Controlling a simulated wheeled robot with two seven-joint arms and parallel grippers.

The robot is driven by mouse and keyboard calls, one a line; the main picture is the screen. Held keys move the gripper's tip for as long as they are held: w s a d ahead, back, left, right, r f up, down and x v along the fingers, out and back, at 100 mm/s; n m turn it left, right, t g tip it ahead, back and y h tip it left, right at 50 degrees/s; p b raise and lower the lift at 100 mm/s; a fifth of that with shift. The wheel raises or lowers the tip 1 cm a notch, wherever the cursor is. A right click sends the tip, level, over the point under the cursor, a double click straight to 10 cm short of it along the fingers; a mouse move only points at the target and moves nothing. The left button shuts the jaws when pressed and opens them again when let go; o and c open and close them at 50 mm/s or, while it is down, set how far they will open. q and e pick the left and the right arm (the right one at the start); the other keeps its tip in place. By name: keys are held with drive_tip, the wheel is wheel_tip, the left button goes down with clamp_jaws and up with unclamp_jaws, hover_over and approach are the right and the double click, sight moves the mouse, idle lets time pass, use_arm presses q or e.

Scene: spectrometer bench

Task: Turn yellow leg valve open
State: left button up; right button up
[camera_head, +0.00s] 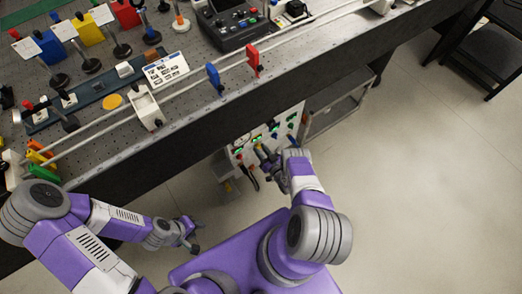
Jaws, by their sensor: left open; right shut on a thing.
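The white valve panel (298,112) is below the bench's front edge, with several small coloured handles and green marks on it. My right gripper (264,156) is at the lower left part of this panel, shut on what looks like the yellow leg valve (258,147). The gripper hides most of that valve, and its angle is too small to tell. A red-orange handle (240,155) is just left of my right gripper. My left gripper (193,236) is open and empty, low over the floor and away from the panel.
The bench (190,95) runs above the panel, carrying rails, red and blue holders, and a dark control box (230,20). A grey cart (335,108) stands right of the panel. A black chair (488,50) is far right. The floor at right is clear.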

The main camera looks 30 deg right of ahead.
drive_tip(key=m, duration=1.2)
drive_tip(key=shift+s+f, duration=0.15)
drive_tip(key=shift+f, duration=0.05)
idle(0.4)
drive_tip(key=o, duration=0.9)
drive_tip(key=shift+c, duration=0.2)
drive_tip(key=shift+o, duration=1)
drive_tip(key=shift+r, duration=0.1)
drive_tip(key=s+p, duration=0.1)
drive_tip(key=s, duration=0.6)
drive_tip(key=shift+s+d+p, duration=0.2)
drive_tip(key=shift+d+p, duration=0.1)
drive_tip(key=shift+p, duration=0.1)
drive_tip(key=shift+w, duration=0.1)
